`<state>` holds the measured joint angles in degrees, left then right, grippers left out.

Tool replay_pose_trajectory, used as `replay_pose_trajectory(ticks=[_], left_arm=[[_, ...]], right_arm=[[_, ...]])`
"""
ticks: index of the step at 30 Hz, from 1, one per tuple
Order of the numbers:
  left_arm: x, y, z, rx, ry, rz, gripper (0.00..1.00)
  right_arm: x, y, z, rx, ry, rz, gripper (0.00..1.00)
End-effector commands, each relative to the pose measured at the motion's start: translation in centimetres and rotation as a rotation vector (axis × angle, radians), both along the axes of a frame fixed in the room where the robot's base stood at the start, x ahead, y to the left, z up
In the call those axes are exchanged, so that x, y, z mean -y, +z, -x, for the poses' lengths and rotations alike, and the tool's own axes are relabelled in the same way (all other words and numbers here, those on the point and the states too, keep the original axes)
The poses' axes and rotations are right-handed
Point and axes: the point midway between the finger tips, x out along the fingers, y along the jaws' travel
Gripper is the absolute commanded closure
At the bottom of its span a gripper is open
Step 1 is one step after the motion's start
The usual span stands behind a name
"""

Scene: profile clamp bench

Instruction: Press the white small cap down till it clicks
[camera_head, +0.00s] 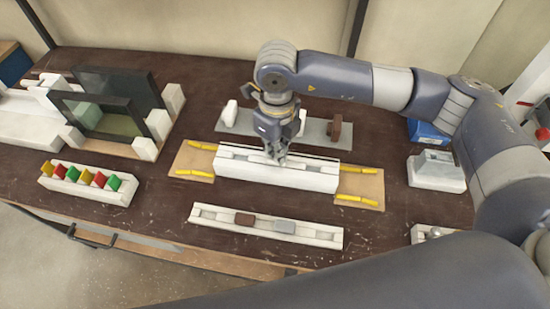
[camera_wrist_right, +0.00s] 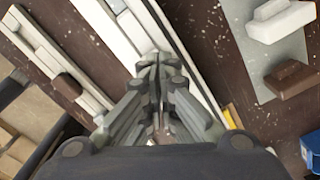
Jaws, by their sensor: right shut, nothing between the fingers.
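The long white profile (camera_head: 300,180) lies on the middle of the bench, between two tan end plates with yellow strips. My right gripper (camera_head: 277,158) points down over the middle of its groove. In the right wrist view its fingers (camera_wrist_right: 160,62) are together and empty, over or touching the profile (camera_wrist_right: 108,22). I cannot tell whether they touch it. A small white piece (camera_wrist_right: 118,5) shows in the groove, but I cannot tell whether it is the small cap. The fingers hide part of the groove. My left gripper is out of view.
Behind the profile, a grey plate (camera_head: 263,124) bears a white block (camera_head: 231,112) and a brown block (camera_head: 335,130). In front lies a white rail (camera_head: 215,214) with brown and grey pieces. A rack of coloured pieces (camera_head: 88,182) and dark frames (camera_head: 125,92) stand left.

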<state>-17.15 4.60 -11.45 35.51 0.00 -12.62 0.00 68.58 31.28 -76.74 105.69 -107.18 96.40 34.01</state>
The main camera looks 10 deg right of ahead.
Motion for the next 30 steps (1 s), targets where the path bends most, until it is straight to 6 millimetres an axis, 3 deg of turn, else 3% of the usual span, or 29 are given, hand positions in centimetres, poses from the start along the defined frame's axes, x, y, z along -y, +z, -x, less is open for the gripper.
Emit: replay_pose_trajectory(ticks=[11,30], left_arm=[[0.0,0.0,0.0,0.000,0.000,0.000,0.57],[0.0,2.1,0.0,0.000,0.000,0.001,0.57]], right_arm=[[0.0,0.0,0.1,-0.002,0.000,0.001,1.00],[0.0,4.9,0.0,0.001,0.000,0.001,1.00]])
